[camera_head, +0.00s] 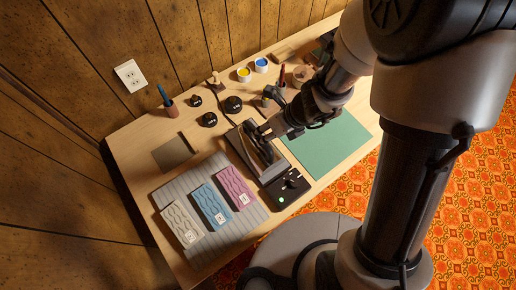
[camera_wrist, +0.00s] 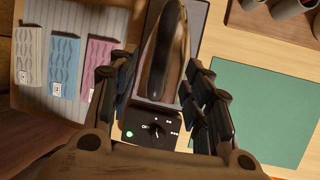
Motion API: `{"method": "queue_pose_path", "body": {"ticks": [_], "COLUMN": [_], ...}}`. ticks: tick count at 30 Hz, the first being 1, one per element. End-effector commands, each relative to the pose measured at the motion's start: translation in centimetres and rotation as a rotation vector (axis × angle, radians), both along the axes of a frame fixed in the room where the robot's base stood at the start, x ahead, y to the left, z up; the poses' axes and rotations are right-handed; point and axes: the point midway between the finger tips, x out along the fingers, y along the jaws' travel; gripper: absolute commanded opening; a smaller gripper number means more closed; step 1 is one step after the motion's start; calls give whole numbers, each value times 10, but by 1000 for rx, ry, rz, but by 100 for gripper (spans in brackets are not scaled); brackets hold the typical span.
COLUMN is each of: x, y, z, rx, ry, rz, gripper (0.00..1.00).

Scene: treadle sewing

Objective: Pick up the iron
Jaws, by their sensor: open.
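The iron (camera_head: 257,148) is a dark, elongated piece resting on a grey stand (camera_head: 273,173) near the middle of the table. In the wrist view the iron (camera_wrist: 160,58) runs up the picture, between and beyond my gripper's fingers. In the wrist view my gripper (camera_wrist: 154,70) is open, with one finger on each side of the iron. Gaps show beside the fingers; I cannot tell whether either touches it.
A black control box (camera_head: 287,188) with a knob and green light adjoins the stand's near end. A striped pad (camera_head: 250,217) with grey, blue and pink patterned pieces lies left. A green mat (camera_head: 328,147) lies right. Paint pots (camera_head: 244,75) and dark round items (camera_head: 233,104) stand behind.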

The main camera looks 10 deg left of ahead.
Motion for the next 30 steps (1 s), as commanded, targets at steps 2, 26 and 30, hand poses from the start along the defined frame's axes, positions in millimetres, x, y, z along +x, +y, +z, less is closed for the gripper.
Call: {"method": "queue_pose_path", "body": {"ticks": [2, 26, 30], "x": [1, 14, 14], "y": [6, 36, 35], "z": [-16, -70, -70], "rx": [0, 0, 1], "ry": [1, -3, -1], "rz": [1, 2, 2], "gripper": [45, 45, 45]}}
